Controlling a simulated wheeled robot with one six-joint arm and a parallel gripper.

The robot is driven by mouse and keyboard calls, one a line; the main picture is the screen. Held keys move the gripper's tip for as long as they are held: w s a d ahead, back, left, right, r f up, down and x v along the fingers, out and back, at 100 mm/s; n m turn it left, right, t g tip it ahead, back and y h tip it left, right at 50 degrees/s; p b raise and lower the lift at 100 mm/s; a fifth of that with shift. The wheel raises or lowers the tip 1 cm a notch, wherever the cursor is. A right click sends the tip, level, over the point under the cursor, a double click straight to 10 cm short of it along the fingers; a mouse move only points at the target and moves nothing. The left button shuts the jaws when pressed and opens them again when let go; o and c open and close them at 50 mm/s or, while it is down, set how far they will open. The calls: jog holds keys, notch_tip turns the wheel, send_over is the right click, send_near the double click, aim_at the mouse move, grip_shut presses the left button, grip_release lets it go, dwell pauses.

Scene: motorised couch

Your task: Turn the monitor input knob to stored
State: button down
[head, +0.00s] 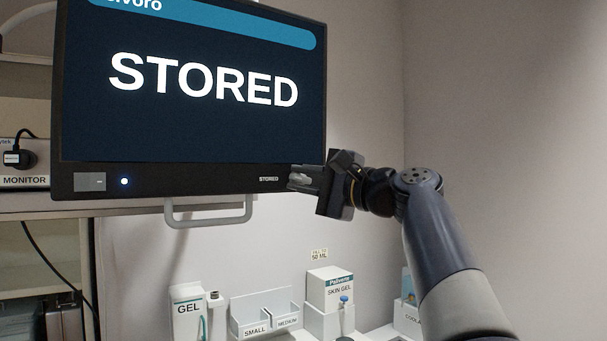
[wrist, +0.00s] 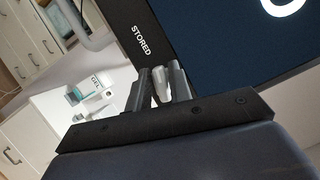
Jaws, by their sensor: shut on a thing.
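The monitor (head: 190,120) hangs at the upper left in the head view, and its screen reads "STORED". A small "STORED" label (head: 268,179) is printed on the lower right bezel, and it also shows in the wrist view (wrist: 141,40). My gripper (head: 303,179) is at the bezel's right end, just right of that label. In the wrist view its fingers (wrist: 160,88) are shut on the light grey knob (wrist: 161,86). Most of the knob is hidden between the fingers, so its pointer cannot be made out.
A grey handle (head: 208,217) hangs below the monitor. A gel dispenser (head: 187,312), a small and medium box (head: 264,315) and a skin gel box (head: 329,289) stand below. A monitor socket panel (head: 24,181) with a black plug is at the left. The wall at right is clear.

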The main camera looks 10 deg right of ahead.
jog(key=shift+n+g+p, duration=0.4)
jog(key=shift+n, duration=0.8)
jog(key=shift+f+n+h, duration=0.1)
jog(key=shift+n+h, duration=0.2)
jog(key=c, duration=1.3)
grip_release()
jog(key=shift+s, duration=0.1)
jog(key=b+v, duration=0.2)
jog(key=v, duration=0.8)
jog(key=shift+s+d+b, duration=0.2)
jog(key=shift+d+b, duration=0.05)
jog(key=shift+b, duration=0.15)
jog(key=shift+w+a, duration=0.1)
